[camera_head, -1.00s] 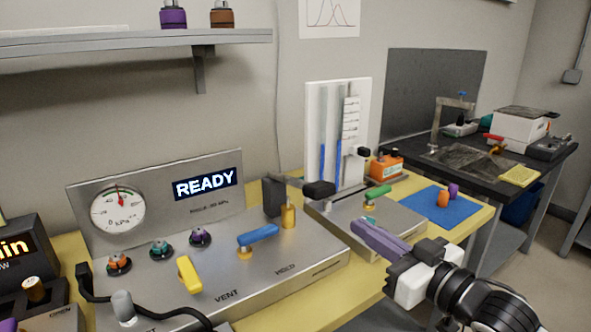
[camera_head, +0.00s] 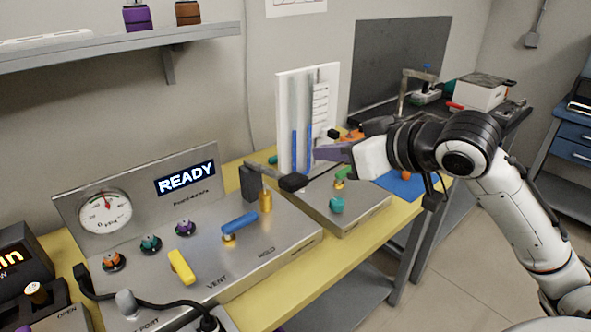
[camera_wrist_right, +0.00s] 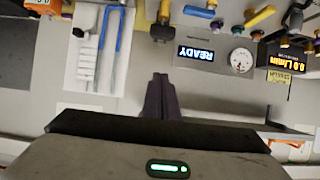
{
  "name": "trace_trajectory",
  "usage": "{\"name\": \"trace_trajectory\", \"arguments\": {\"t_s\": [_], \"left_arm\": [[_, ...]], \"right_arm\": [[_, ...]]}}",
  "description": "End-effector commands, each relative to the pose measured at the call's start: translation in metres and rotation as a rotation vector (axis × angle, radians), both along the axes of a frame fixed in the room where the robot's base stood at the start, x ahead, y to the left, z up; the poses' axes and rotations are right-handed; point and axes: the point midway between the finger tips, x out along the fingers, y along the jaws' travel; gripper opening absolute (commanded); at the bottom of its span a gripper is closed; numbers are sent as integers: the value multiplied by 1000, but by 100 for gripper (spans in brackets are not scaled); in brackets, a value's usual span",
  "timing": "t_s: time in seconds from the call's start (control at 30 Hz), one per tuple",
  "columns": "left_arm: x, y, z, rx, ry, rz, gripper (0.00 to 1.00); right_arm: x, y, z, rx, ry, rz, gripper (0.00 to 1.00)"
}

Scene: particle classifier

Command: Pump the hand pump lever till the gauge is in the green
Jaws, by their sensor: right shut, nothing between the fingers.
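The hand pump has a black block (camera_head: 250,183), a brass cylinder (camera_head: 265,201) and a lever ending in a black grip (camera_head: 293,182). The lever lies roughly level, pointing right. The round white gauge (camera_head: 105,211) is on the steel panel at left; it also shows in the wrist view (camera_wrist_right: 241,60). Its needle points near the top of the dial; the coloured marks are too small to read surely. My right gripper (camera_head: 318,153), with purple fingers, is shut and empty, above and right of the grip, apart from it. It also shows in the wrist view (camera_wrist_right: 160,78). My left gripper is out of view.
A white panel with blue tubes (camera_head: 284,115) stands behind the fingers. A blue lever (camera_head: 239,222) and yellow lever (camera_head: 182,267) are on the steel console. A green-handled valve (camera_head: 346,173) sits on the box at right. A READY display (camera_head: 186,178) is lit.

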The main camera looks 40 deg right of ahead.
Motion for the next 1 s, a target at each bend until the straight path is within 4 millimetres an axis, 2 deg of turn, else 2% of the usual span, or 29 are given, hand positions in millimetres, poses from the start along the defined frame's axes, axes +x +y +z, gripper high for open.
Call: {"name": "trace_trajectory", "arguments": {"t_s": [0.17, 0.27, 0.67, 0.8, 1.0], "left_arm": [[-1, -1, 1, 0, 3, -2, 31], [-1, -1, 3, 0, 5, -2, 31], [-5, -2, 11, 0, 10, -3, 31], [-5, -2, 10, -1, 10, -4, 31], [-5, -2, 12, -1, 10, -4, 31]], "right_arm": [[9, 1, -4, 3, 1, 0, 0], [22, 2, -10, 2, 1, 0, 0], [90, 7, -42, 3, -1, 0, 0], [86, 7, -65, 2, 5, 0, 0], [82, 7, -80, 1, 2, 0, 0]]}}
